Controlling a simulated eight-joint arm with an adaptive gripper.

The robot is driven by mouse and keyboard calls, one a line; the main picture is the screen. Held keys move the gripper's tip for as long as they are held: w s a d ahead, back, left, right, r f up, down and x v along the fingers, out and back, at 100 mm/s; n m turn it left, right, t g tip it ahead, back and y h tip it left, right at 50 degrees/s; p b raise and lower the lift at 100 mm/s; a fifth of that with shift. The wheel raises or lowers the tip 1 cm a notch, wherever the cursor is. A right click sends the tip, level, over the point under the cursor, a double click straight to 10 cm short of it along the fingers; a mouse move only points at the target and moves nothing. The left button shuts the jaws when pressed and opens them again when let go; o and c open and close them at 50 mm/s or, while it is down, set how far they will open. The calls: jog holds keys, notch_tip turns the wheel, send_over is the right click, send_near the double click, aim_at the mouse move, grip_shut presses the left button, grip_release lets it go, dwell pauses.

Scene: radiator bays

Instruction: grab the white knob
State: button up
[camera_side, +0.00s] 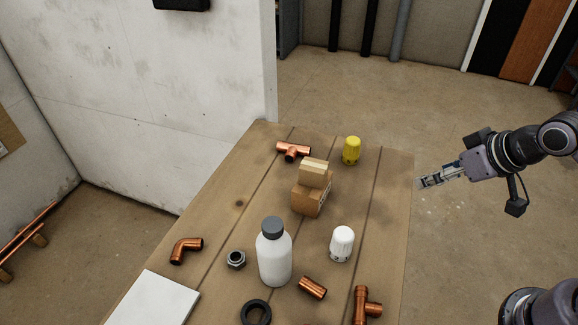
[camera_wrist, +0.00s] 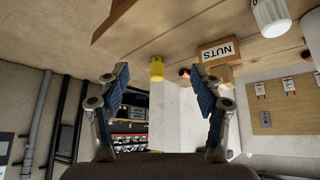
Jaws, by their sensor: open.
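The white knob (camera_side: 342,243) stands upright on the wooden table, right of a white bottle, in the side view. In the wrist view, the white knob (camera_wrist: 270,17) is at the top right, partly cut off by the frame edge. My gripper (camera_side: 422,183) is off the table's right edge in the side view, apart from the knob. In the wrist view my gripper (camera_wrist: 168,88) has its two fingers spread wide, with nothing between them. The knob lies outside the fingers, beyond the right one in that view.
A yellow knob (camera_side: 351,151) stands at the table's far end. A cardboard box (camera_side: 310,199), marked NUTS in the wrist view (camera_wrist: 218,50), carries a smaller block.

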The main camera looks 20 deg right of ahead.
jog(key=a+f+n+y, duration=0.1)
jog(key=a+n, duration=0.1)
jog(key=a, duration=0.7)
jog(key=n+g+y, duration=0.1)
jog(key=n, duration=0.1)
send_near(347, 235)
jog(key=shift+x, duration=5.55)
jog(key=c, duration=1.3)
